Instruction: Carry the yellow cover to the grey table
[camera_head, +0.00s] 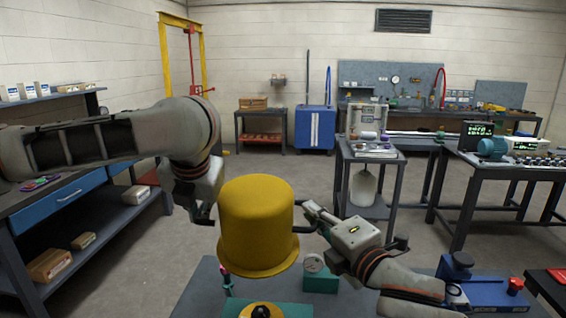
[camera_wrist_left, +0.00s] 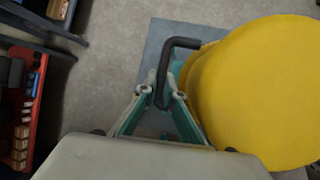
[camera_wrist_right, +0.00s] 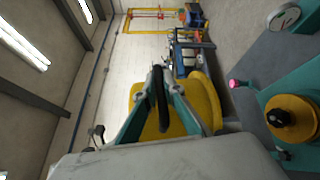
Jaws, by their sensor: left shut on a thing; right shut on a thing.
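The yellow cover (camera_head: 258,225) is a round, upright, dome-topped bucket shape with a dark handle on each side. It hangs between my grippers above a grey surface (camera_head: 195,292) in the head view. My left gripper (camera_head: 203,218) is shut on its left handle, a bent dark bar (camera_wrist_left: 182,43) in the left wrist view. My right gripper (camera_head: 312,212) is shut on the other handle (camera_wrist_right: 160,95), seen in the right wrist view. The cover (camera_wrist_left: 262,90) fills the right of the left wrist view and also shows behind the handle in the right wrist view (camera_wrist_right: 203,100).
Below the cover stand a teal block with a yellow round part (camera_head: 262,310) and a gauge (camera_head: 313,263). A blue vise-like device (camera_head: 480,290) sits at right. A small cart (camera_head: 372,150) and a dark-topped table (camera_head: 510,163) stand beyond. Open floor lies behind the cover.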

